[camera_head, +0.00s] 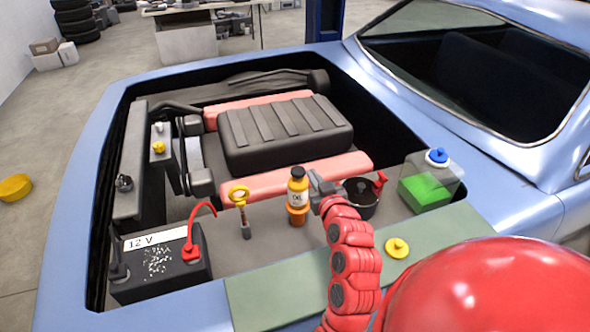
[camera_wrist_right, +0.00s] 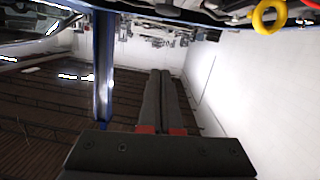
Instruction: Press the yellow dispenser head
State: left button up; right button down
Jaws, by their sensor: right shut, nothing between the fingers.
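A small bottle (camera_head: 297,198) with a black cap, a yellow-orange neck and a white label stands upright in the engine bay in the head view. I cannot tell whether its neck is the dispenser head. My right gripper (camera_head: 315,182) is just right of the bottle, near its upper part; whether they touch is unclear. Its fingers are shut and empty, pressed together in the right wrist view (camera_wrist_right: 160,75). A yellow ring-topped dipstick (camera_head: 240,194) stands left of the bottle, and a yellow ring (camera_wrist_right: 268,16) shows in the wrist view. My left gripper is not in view.
A black pot (camera_head: 359,200) with a red lever stands right of the gripper. A green-filled container (camera_head: 424,191) with a blue cap is farther right. A yellow cap (camera_head: 397,248) lies on the green mat (camera_head: 270,295). A 12 V battery (camera_head: 160,270) is at the left.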

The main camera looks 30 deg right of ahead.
jog(key=shift+w+a+f+y+p, duration=0.25)
jog(key=shift+a+f+y+p, duration=0.2)
jog(key=shift+a, duration=0.2)
jog(key=shift+f, duration=0.1)
jog(key=b, duration=0.1)
send_over(298, 171)
jog(key=s+a, duration=0.2)
jog(key=s, duration=0.1)
jog(key=f, duration=0.4)
jog(key=f+p, duration=0.1)
jog(key=f, duration=0.1)
jog(key=shift+w+d, duration=0.1)
jog(key=shift+w, duration=0.25)
